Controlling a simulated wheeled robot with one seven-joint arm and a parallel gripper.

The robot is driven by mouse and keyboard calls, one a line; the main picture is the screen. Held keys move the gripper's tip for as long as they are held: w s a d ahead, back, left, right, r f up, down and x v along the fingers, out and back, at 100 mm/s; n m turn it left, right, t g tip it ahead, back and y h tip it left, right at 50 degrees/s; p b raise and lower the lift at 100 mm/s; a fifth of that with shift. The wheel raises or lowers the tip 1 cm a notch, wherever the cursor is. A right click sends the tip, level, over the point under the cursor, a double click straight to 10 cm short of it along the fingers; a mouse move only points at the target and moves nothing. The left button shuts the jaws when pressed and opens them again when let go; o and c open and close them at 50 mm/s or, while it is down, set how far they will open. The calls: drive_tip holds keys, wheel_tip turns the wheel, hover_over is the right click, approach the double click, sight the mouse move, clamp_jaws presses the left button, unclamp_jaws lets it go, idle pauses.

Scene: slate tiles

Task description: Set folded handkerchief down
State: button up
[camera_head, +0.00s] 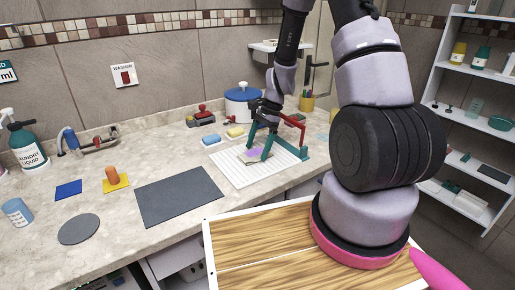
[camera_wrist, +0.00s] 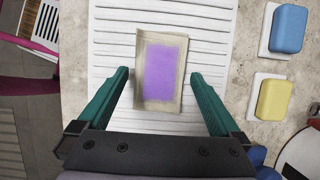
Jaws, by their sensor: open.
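The folded handkerchief (camera_wrist: 140,90) is a beige rectangle with a purple patch in its middle. It lies flat on the white ribbed drainboard (camera_wrist: 108,40) on the counter. The handkerchief (camera_head: 252,154) also shows in the head view, partly hidden by my gripper. My gripper (camera_wrist: 160,73) is open, its teal fingers on either side of the handkerchief with gaps to both edges. In the head view my gripper (camera_head: 257,151) is low over the drainboard (camera_head: 228,168).
A blue block (camera_wrist: 288,28) and a yellow block (camera_wrist: 276,99) sit right of the drainboard in the wrist view. A dark grey mat (camera_head: 180,200) lies at its left in the head view. A blue-lidded pot (camera_head: 242,103) stands behind. A wood-topped surface (camera_head: 262,240) is in front.

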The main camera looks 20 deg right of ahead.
drive_tip(key=v, duration=1.1)
drive_tip(key=s+r+n+t+h, duration=0.1)
drive_tip(key=s+r+n+t, duration=0.15)
drive_tip(key=r, duration=0.65)
drive_tip(key=s+r+n+t, duration=0.2)
drive_tip(key=s+r+n, duration=0.15)
drive_tip(key=r, duration=0.55)
drive_tip(key=s+r+n+t+h, duration=0.1)
drive_tip(key=s+r+n+t, duration=0.3)
drive_tip(key=s+r, duration=0.5)
drive_tip(key=s, duration=0.3)
drive_tip(key=shift+s+r, duration=0.15)
drive_tip(key=shift+r, duration=0.05)
